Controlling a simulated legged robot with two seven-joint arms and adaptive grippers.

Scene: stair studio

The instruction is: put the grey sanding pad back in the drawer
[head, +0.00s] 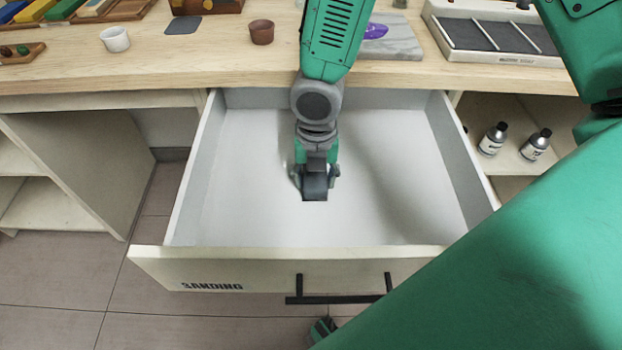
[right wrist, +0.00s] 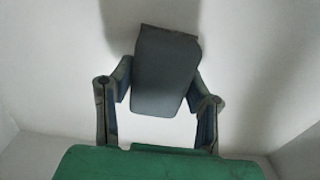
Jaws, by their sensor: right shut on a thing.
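The grey sanding pad (right wrist: 165,72) is a flat dark grey block. My right gripper (head: 315,180) is shut on it, with one finger on each side in the right wrist view (right wrist: 160,90). The pad also shows as a small dark block in the head view (head: 315,187). The gripper points down inside the open drawer (head: 400,215), over its pale floor. I cannot tell whether the pad touches the floor. The drawer front reads "SANDING" and has a black handle (head: 340,299).
The drawer is otherwise empty. The wooden worktop (head: 220,65) overhangs its back. On top stand a white cup (head: 115,40), a brown cup (head: 261,33) and a divided tray (head: 490,36). Two bottles (head: 493,139) stand on the shelf to the right.

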